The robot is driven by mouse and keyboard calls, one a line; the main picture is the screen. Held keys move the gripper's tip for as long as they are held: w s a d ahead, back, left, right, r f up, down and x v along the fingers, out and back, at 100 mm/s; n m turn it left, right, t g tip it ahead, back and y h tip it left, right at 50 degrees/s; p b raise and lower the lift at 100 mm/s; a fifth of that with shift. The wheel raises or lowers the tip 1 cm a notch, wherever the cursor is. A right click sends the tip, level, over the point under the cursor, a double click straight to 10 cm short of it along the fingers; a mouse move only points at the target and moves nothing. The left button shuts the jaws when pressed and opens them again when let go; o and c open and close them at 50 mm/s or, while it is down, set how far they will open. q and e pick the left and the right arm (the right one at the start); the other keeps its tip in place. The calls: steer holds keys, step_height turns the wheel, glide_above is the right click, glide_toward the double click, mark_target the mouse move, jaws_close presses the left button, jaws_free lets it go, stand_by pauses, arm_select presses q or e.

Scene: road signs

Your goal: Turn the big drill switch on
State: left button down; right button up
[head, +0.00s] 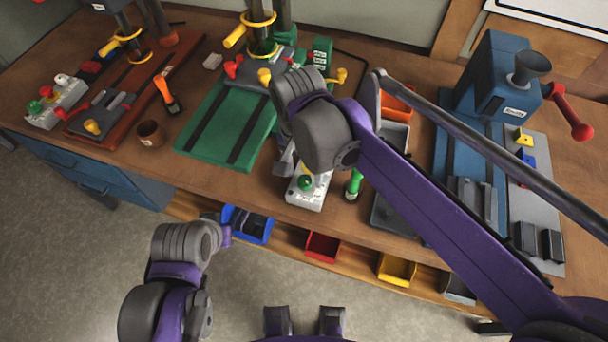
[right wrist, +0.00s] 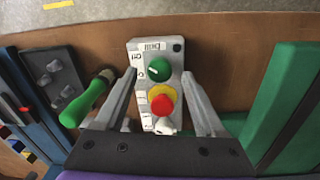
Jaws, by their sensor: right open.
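The big drill's switch box (head: 308,192) is a pale box at the table's front edge, before the green drill base (head: 215,135). In the head view my right arm covers part of it. In the right wrist view the box (right wrist: 146,120) shows a green knob (right wrist: 158,69), a red button on a yellow ring (right wrist: 162,100) and a white part at its near end. My right gripper (right wrist: 159,74) is open, its fingers on either side of the box; contact cannot be told. My left gripper (head: 226,234) is low at the front left, its fingers unclear.
A green-handled tool (head: 354,184) lies close beside the box. A smaller drill with its own switch box (head: 57,100) stands at left. A blue press (head: 497,85) with a red handle stands at right. Blue, red and yellow bins (head: 322,247) sit below the table edge.

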steer(key=shift+f, duration=0.9)
steer(key=shift+c, duration=0.4)
jaws_close()
